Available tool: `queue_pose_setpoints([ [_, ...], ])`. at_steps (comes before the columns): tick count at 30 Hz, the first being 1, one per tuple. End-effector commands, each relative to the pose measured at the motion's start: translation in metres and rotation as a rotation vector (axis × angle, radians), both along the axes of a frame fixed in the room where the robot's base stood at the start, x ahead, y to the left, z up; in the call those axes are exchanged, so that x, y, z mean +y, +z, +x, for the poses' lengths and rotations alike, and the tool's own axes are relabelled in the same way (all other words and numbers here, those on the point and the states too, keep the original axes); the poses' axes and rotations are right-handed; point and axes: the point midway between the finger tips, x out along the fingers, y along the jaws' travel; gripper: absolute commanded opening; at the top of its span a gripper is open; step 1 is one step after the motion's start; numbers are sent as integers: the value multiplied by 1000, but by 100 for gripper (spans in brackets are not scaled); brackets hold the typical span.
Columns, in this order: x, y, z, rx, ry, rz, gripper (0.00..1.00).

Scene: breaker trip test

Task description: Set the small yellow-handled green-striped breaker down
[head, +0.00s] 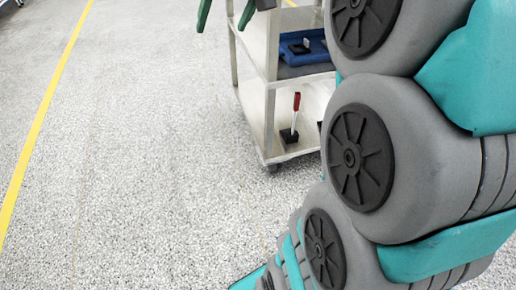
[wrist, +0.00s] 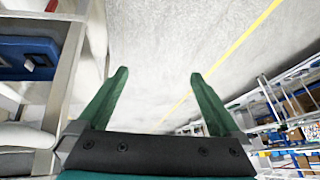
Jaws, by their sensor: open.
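My gripper (wrist: 160,76) is open, with two green fingers spread wide and nothing between them in the wrist view. In the head view its green fingers (head: 226,14) show at the top edge, in front of the cart. I cannot see a yellow-handled green-striped breaker in either view. A black device with a red handle (head: 296,103) stands on the cart's lower shelf.
A pale metal cart (head: 269,120) stands behind my arm. Its middle shelf holds a blue tray (head: 318,58) with a dark item in it. Speckled floor with a yellow line (head: 40,115) is clear at left. Stocked shelving (wrist: 285,115) shows at right in the wrist view.

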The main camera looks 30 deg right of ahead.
Motion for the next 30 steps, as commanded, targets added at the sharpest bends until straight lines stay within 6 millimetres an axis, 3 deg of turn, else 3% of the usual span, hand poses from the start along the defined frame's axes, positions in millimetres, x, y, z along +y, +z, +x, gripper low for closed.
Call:
queue_pose_setpoints([
  [1,22,-26,-19,64,23,2,100],
  [3,44,-57,-46,145,43,-2,100],
  [9,90,-144,-140,379,89,-36,100],
  [15,104,-211,-236,571,117,-101,100],
  [18,104,-231,-270,636,123,-125,100],
  [22,102,-244,-294,681,127,-145,100],
  [30,101,-246,-298,687,126,-149,100],
])
